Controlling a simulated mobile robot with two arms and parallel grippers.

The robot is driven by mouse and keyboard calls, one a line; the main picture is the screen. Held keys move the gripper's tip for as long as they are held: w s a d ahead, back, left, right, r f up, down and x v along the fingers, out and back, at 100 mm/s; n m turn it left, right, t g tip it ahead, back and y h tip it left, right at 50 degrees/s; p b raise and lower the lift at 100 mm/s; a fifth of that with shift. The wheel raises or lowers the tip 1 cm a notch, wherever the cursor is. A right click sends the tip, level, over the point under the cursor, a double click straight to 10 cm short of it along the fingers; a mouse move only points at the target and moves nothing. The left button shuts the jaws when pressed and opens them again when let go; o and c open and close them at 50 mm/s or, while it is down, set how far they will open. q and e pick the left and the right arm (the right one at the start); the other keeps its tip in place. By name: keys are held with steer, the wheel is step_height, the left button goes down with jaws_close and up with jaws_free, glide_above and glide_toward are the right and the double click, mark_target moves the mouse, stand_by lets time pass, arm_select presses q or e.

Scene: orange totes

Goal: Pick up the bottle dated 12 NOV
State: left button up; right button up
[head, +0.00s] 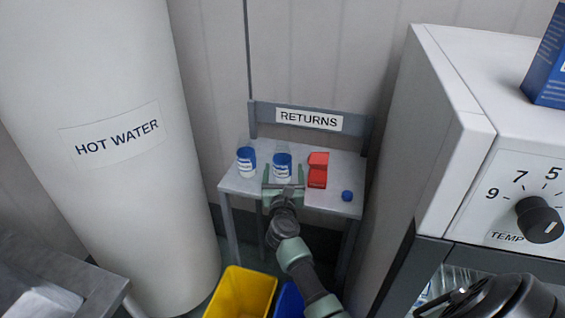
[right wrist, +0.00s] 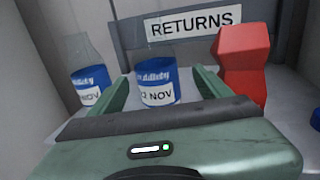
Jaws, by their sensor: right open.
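On the grey RETURNS stand (head: 330,200) are two clear bottles with blue bands and white labels. The middle bottle (head: 282,163) shows in the right wrist view (right wrist: 157,82); its label ends in "2 NOV", with the front of the date not clearly readable. The left bottle (head: 246,162), also in the right wrist view (right wrist: 90,82), reads "NOV", its number unclear. My right gripper (head: 283,174) is open, its fingers reaching toward either side of the middle bottle; I cannot tell whether they touch it.
A red container (head: 317,171) stands close right of the middle bottle, and a small blue ball (head: 347,196) lies near the right edge. The RETURNS backboard (head: 355,125) rises behind. A hot water tank (head: 110,190) and white machine (head: 440,120) flank the stand. A yellow tote (head: 240,293) is below.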

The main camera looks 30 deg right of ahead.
mark_target(282, 167)
steer(key=x, duration=0.4)
steer(key=shift+w, duration=0.45)
steer(key=c, duration=1.5)
steer(key=shift+r, duration=0.15)
